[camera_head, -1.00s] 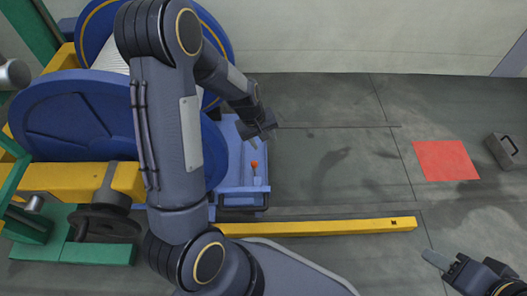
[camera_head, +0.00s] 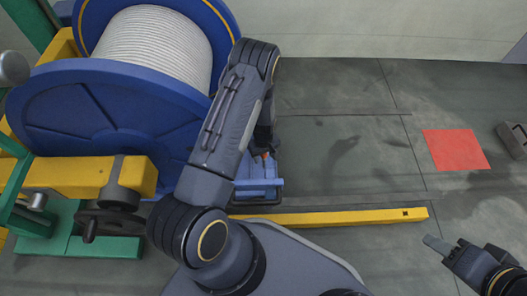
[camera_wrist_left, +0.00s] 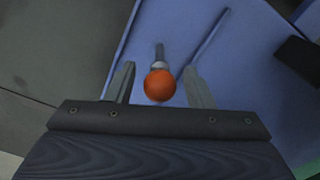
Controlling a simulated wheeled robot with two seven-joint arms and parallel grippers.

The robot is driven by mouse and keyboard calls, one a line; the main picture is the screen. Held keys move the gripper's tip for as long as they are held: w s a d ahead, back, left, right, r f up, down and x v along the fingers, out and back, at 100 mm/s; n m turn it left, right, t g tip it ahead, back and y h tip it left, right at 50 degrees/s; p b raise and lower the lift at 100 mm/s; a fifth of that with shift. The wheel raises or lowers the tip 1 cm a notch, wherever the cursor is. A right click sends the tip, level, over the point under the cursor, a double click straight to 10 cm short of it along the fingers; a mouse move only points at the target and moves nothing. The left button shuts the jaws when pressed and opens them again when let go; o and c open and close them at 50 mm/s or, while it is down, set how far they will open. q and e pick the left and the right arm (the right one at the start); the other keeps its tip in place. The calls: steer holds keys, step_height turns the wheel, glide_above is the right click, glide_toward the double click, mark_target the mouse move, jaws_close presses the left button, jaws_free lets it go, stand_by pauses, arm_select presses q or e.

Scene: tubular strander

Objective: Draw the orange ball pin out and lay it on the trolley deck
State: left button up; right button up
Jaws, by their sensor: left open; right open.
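In the left wrist view the orange ball (camera_wrist_left: 159,85) lies between the two open fingers, with gaps on both sides. A short grey shank (camera_wrist_left: 160,53) runs from it toward a blue surface (camera_wrist_left: 255,60). How deep the shank sits is hidden. My right gripper (camera_head: 440,247) is open and empty, low at the right, above the floor.
A large blue reel (camera_head: 105,115) wound with pale cable (camera_head: 155,48) stands at the left beside a yellow beam (camera_head: 75,180) and a handwheel (camera_head: 105,222). A yellow floor bar (camera_head: 340,220) crosses in front. A red floor patch (camera_head: 456,150) lies right; the mid floor is clear.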

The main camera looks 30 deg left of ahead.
arm_select(q)
steer(key=shift+f+b, duration=0.3)
steer(key=shift+f, duration=0.85)
jaws_close()
steer(key=shift+w+a+f+g+h+b, duration=0.25)
steer(key=shift+w+g+b, duration=0.2)
steer(key=shift+b, duration=0.45)
steer(key=shift+w+a+f+g+h+b, duration=0.1)
steer(key=shift+w+a+g+h+b, duration=0.3)
steer(key=shift+b, duration=0.45)
steer(key=shift+w+a+g, duration=0.15)
steer(key=shift+w+g, duration=0.25)
steer(key=shift+g, duration=0.15)
steer(key=shift+w+a+g+h, duration=0.25)
steer(key=shift+w+g+h, duration=0.2)
steer(key=shift+g+h, duration=0.15)
jaws_free()
